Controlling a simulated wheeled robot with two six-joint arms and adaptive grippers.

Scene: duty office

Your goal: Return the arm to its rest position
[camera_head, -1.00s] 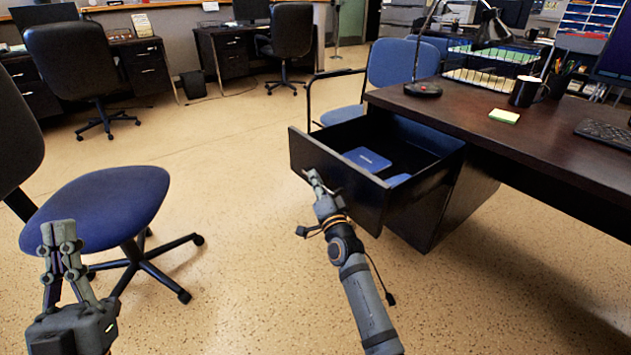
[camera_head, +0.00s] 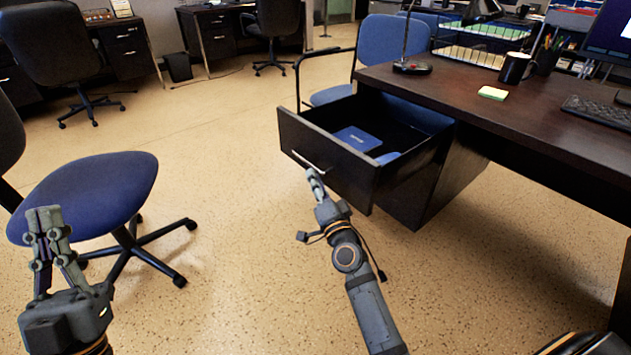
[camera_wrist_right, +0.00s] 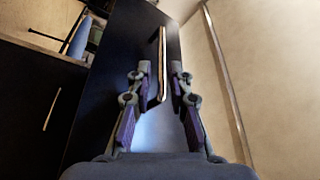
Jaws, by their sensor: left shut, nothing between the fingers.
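My left gripper (camera_head: 43,217) is shut and empty, raised at the lower left in front of the blue chair. My right gripper (camera_head: 314,178) is at the front of the pulled-out black drawer (camera_head: 335,158), close to the right end of its metal handle (camera_head: 308,163). In the right wrist view, the right gripper's fingers (camera_wrist_right: 160,75) stand apart, with the handle (camera_wrist_right: 161,52) showing ahead and its near end seen between them. I cannot tell whether the fingers touch it.
A blue box (camera_head: 355,138) lies in the open drawer. The dark desk (camera_head: 480,100) at the right carries a lamp, mug (camera_head: 516,68), sticky notes (camera_head: 492,93) and keyboard. A blue swivel chair (camera_head: 95,195) stands at the left. The floor between is clear.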

